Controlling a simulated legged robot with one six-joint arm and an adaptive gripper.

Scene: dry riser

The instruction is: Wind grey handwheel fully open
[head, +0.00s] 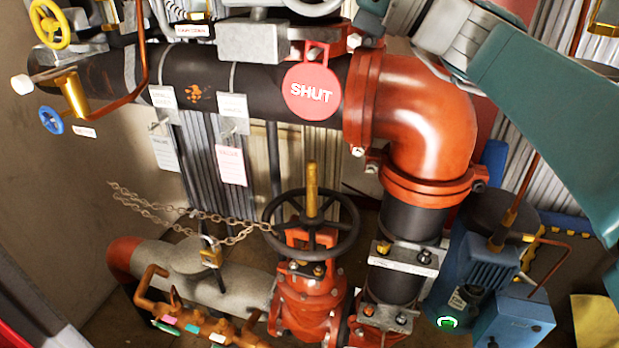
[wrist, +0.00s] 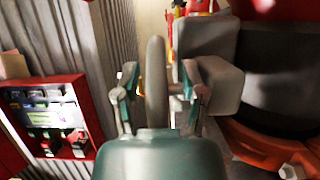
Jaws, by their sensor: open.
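The grey handwheel (head: 315,5) shows only as a pale curved rim at the top edge of the head view, above the red-ended pipe; most of it is cut off. In the wrist view the grey rim (wrist: 156,85) stands edge-on between the fingers. My gripper (wrist: 159,72) is open, with one finger on each side of the rim; I cannot tell whether either touches it. In the head view my teal arm comes in from the upper right, with its end near the wheel at the top. A red round SHUT tag (head: 312,91) hangs below the wheel.
A dark handwheel (head: 311,224) with a brass stem sits on a red valve lower down, near a chain and padlock (head: 211,252). A large orange elbow (head: 425,110) lies under my arm. Yellow (head: 50,24) and blue (head: 51,120) small wheels are at left.

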